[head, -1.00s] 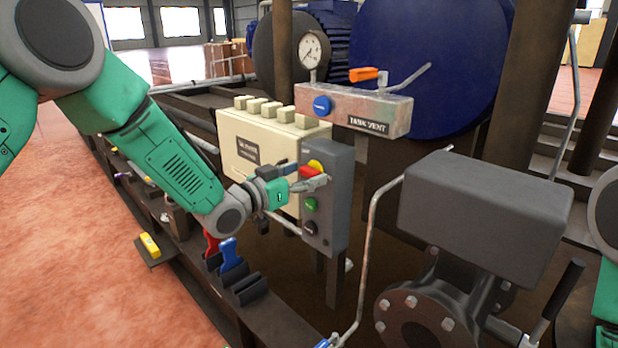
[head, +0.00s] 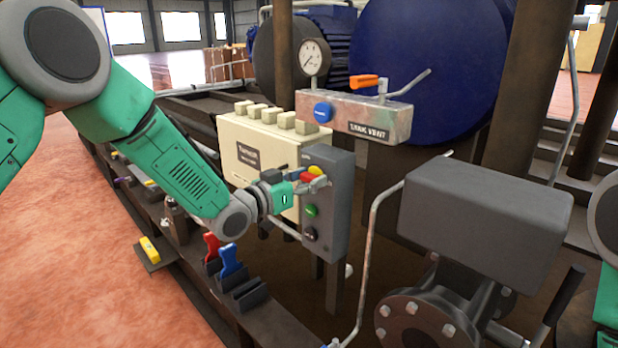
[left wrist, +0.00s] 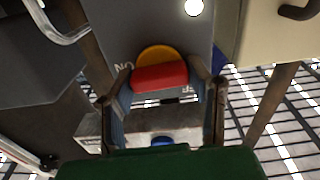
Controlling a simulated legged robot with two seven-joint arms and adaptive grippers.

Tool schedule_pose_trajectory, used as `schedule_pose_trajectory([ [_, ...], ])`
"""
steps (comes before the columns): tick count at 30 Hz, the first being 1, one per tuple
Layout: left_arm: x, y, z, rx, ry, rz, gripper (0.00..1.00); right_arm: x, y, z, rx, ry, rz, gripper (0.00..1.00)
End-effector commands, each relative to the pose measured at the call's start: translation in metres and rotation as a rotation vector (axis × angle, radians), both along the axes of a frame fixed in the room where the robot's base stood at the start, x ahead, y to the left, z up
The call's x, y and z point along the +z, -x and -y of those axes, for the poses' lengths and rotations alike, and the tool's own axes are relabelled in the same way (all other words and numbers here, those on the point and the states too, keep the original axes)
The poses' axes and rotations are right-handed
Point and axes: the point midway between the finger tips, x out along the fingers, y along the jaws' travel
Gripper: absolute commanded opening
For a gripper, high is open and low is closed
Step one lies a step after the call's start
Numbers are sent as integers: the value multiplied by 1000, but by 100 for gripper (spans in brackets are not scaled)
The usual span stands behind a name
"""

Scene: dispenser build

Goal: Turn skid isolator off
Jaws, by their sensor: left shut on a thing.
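The skid isolator is a red handle (head: 312,178) on a round yellow plate (head: 315,170), high on the front of a grey box (head: 338,205). My left gripper (head: 318,184) is at the handle and hides part of it in the head view. In the left wrist view the red handle (left wrist: 160,77) lies nearly level across the picture, between the two fingers, which are shut on it. The yellow plate (left wrist: 156,54) shows behind it. An ON mark is at its left; another label below is partly hidden. My right gripper is out of view.
Below the handle are a green button (head: 311,211) and a black one (head: 310,233). A cream box (head: 258,155) adjoins on the left. A tank vent block (head: 355,115) with a gauge (head: 314,56) is above; a bent pipe (head: 371,230) rises to the right.

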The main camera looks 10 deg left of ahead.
Motion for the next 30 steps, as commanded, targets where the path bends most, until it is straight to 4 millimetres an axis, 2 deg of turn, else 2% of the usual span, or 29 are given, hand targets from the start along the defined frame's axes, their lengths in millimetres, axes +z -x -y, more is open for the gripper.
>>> schedule_pose_trajectory([
  [15, 1, -1, -3, 4, 343, -230, 16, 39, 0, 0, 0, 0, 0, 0],
  [30, -3, -2, -5, 5, 741, -491, 16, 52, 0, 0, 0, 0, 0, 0],
])
